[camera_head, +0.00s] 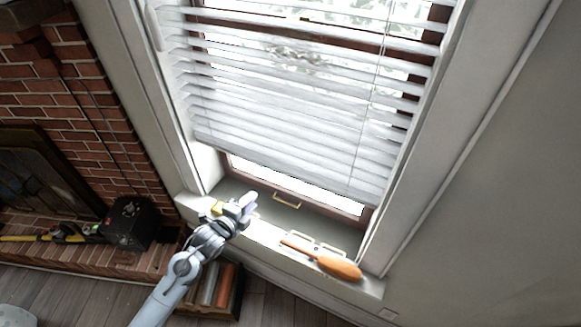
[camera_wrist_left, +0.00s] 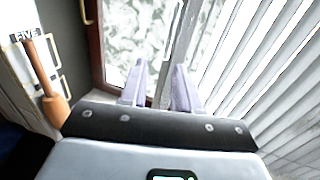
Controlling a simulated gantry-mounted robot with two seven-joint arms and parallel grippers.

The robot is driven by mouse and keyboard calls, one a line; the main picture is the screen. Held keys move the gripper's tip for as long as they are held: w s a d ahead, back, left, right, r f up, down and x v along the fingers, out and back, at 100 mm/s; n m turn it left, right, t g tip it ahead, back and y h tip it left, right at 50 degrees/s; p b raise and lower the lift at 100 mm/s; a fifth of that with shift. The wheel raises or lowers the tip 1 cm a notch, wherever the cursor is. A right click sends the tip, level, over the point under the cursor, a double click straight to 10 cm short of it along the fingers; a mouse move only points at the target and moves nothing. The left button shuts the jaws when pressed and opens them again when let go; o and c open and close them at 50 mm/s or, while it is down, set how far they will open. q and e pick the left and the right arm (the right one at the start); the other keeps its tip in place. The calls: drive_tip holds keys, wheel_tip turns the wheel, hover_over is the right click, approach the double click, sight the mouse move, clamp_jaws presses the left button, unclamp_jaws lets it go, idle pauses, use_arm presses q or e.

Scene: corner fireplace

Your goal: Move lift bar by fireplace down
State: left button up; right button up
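White slatted blinds (camera_head: 300,105) hang over the window in the head view, partly lowered. Their bottom rail (camera_head: 280,172), which I take for the lift bar, slants down to the right, above the sill. My left gripper (camera_head: 248,203) is in front of the window, just below the rail's left half in the picture. In the left wrist view the two pale fingers (camera_wrist_left: 159,66) are apart. A narrow pale bar, likely the rail (camera_wrist_left: 172,55), shows in line with the gap. I cannot tell whether it lies between the fingers. My right gripper is not in view.
An orange paddle-like object (camera_head: 338,266) lies on the white sill ledge (camera_head: 368,284). A brass handle (camera_head: 287,201) is on the window frame. A brick fireplace (camera_head: 85,90) and a black box (camera_head: 130,222) stand at left. Books (camera_head: 222,288) are below the sill.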

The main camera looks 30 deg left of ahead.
sight(269, 177)
use_arm(q)
drive_tip(key=shift+t, duration=0.4)
drive_tip(key=shift+a+r+b+x, duration=0.15)
drive_tip(key=shift+b+x, duration=0.4)
drive_tip(key=shift+x, duration=1.75)
drive_tip(key=shift+a+r+b+x, duration=0.1)
drive_tip(key=shift+a+b+x, duration=0.3)
drive_tip(key=shift+x, duration=1.95)
drive_tip(key=shift+a+r+b+x, duration=0.1)
drive_tip(key=shift+b+x, duration=0.6)
drive_tip(key=shift+x, duration=1.6)
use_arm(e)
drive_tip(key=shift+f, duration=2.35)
use_arm(q)
drive_tip(key=shift+c, duration=0.4)
clamp_jaws()
